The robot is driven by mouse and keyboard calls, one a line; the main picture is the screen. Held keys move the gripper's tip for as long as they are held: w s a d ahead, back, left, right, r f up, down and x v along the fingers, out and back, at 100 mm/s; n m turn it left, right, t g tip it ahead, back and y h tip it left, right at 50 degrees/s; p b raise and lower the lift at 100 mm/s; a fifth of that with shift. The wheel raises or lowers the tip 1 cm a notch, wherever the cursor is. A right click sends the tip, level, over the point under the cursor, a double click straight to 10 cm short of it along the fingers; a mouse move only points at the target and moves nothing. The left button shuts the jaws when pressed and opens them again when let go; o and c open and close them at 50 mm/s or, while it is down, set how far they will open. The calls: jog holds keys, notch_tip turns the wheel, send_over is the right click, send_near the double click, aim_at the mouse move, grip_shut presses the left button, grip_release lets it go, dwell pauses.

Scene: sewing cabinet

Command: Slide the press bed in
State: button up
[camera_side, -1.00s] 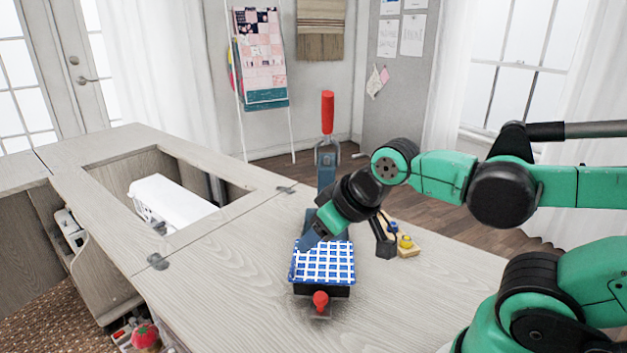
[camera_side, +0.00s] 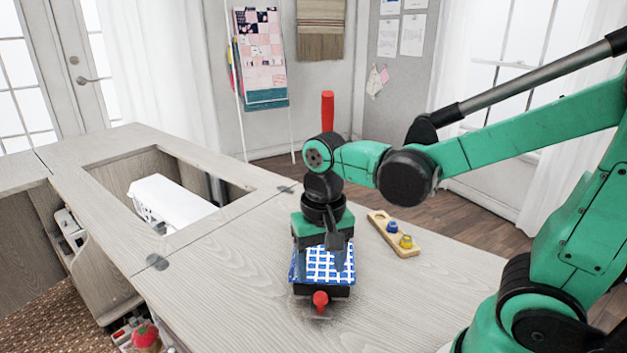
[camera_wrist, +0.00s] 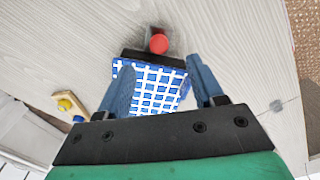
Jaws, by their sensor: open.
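The press bed is a black tray (camera_side: 322,290) topped with a blue and white checked cloth (camera_side: 322,266). A red knob (camera_side: 320,300) sticks out at its front end. The bed stands out on the light wooden table. My gripper (camera_side: 336,262) points down over the cloth, its fingers apart. In the wrist view my gripper (camera_wrist: 166,78) is open, with one blue finger on each side of the checked cloth (camera_wrist: 155,88). The red knob (camera_wrist: 159,44) lies beyond the fingertips. Most of the press behind is hidden by my arm; its red handle (camera_side: 327,110) shows above.
A wooden holder (camera_side: 392,235) with a blue and a yellow piece lies to the right. A recess at the left holds a white machine (camera_side: 172,202). The tabletop (camera_side: 420,300) right of the bed is clear.

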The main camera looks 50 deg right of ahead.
aim_at(320, 295)
jog(key=shift+f, duration=2.85)
grip_shut()
